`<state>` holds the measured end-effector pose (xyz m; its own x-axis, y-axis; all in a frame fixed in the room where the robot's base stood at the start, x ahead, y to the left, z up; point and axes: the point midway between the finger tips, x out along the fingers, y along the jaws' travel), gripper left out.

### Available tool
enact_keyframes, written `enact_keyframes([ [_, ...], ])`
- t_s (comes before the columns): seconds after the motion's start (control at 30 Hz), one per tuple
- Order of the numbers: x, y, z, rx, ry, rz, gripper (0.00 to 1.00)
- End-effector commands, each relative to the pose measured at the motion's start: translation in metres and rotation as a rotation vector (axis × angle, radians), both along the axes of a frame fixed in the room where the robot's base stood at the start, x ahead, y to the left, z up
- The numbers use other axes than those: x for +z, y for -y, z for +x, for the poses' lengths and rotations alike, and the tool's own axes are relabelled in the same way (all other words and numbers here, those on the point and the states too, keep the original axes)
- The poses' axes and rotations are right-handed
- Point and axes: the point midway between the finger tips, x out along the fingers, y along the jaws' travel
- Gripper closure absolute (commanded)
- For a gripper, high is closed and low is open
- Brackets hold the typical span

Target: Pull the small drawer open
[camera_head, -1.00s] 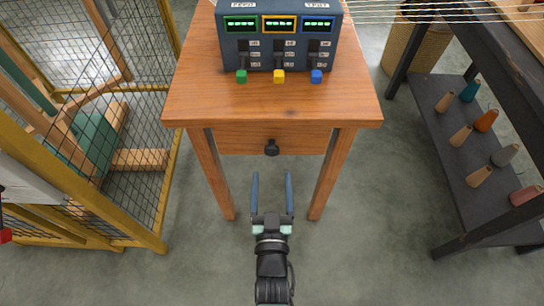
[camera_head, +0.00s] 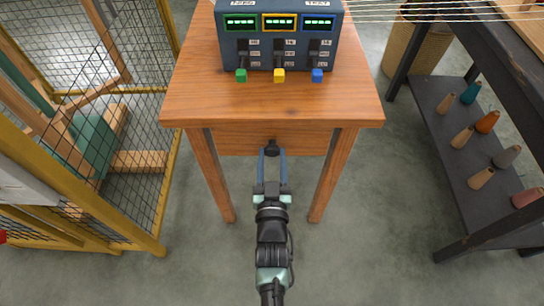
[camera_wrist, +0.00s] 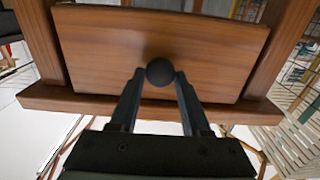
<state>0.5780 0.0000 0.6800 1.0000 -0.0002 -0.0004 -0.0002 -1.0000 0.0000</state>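The small drawer (camera_head: 235,142) is a wooden front under the top of the wooden table (camera_head: 190,105). It looks flush and closed. A round black knob (camera_head: 271,147) sits at its middle. My gripper (camera_head: 272,152) reaches up from below in the head view, with one finger on each side of the knob. In the wrist view, the fingertips (camera_wrist: 159,76) press in close on both sides of the knob (camera_wrist: 160,71), with no clear gap. The drawer front (camera_wrist: 215,55) fills the upper part of that view. The inside of the drawer is hidden.
A dark control box (camera_head: 280,40) with three lit displays and coloured levers stands on the table. A yellow-framed mesh cage (camera_head: 160,215) is at left. A dark shelf (camera_head: 450,185) with several yarn cones is at right. The floor before the table is clear.

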Motion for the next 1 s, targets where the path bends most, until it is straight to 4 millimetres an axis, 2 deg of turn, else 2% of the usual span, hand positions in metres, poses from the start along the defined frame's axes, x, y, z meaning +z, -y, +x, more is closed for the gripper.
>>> enact_keyframes([
  [0.03, 0.0000, 0.0000, -0.0001, 0.000, 0.000, 0.000, 0.65],
  [0.23, 0.0000, 0.0000, -0.0002, 0.000, 0.000, 0.000, 1.00],
  [1.0, 0.0001, 0.0001, -0.0003, 0.000, 0.001, 0.000, 1.00],
])
